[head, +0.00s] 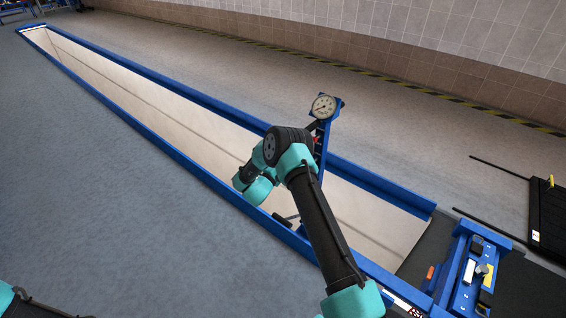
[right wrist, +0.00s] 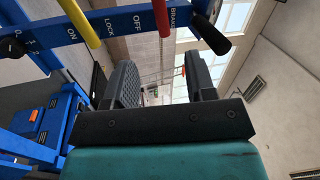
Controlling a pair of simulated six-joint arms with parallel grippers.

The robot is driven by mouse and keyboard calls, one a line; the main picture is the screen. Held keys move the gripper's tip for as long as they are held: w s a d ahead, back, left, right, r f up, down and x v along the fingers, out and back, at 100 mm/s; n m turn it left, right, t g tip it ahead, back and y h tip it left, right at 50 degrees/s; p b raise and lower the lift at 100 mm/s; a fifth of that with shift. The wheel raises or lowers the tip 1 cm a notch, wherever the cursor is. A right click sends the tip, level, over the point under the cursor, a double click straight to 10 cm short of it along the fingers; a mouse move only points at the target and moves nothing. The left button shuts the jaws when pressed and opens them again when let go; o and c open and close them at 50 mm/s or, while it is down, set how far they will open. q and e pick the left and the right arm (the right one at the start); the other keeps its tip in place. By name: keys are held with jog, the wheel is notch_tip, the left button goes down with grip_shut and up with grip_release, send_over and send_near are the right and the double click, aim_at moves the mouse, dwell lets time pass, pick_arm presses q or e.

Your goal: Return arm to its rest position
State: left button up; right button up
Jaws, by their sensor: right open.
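My right arm (head: 325,235) reaches from the bottom over the pit beside a blue post (head: 323,140) with a round dial gauge (head: 323,107). In the right wrist view, my right gripper (right wrist: 163,85) is open, with nothing seen between its fingers. Above the fingers are a yellow lever (right wrist: 82,22), a red lever (right wrist: 160,18) and a black grip (right wrist: 208,28). They cross a blue panel (right wrist: 35,35) with white lettering, including LOCK, OFF and BRAKE. I cannot tell whether the gripper touches them. A bit of my left arm (head: 12,300) shows bottom left; its gripper is not in view.
A long pit with blue rails (head: 150,150) runs diagonally across the grey floor (head: 90,190). A blue unit with controls (head: 468,270) stands at the lower right. A black rack with bars (head: 548,215) is beyond it. The left floor is clear.

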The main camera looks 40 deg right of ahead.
jog(key=s+a+f+n+t+y, duration=0.2)
jog(key=s+a+f+n+y, duration=0.2)
jog(key=a+f+n+y, duration=0.35)
jog(key=s+a+f+n+t+y, duration=0.1)
jog(key=s+a+f+n+y, duration=0.3)
jog(key=a+n+y, duration=0.6)
jog(key=s+a+n+g+y, duration=0.2)
jog(key=s+a+n+g, duration=0.1)
jog(key=s, duration=0.5)
jog(key=s+a+n+g+y, duration=0.2)
jog(key=s+a+n, duration=0.1)
jog(key=s, duration=0.5)
jog(key=s+a+n+g+y, duration=0.2)
jog(key=s+n, duration=0.3)
jog(key=s, duration=0.3)
jog(key=shift+s+a+r+g, duration=0.2)
jog(key=shift+s+a+g, duration=0.2)
jog(key=shift+a+g, duration=0.4)
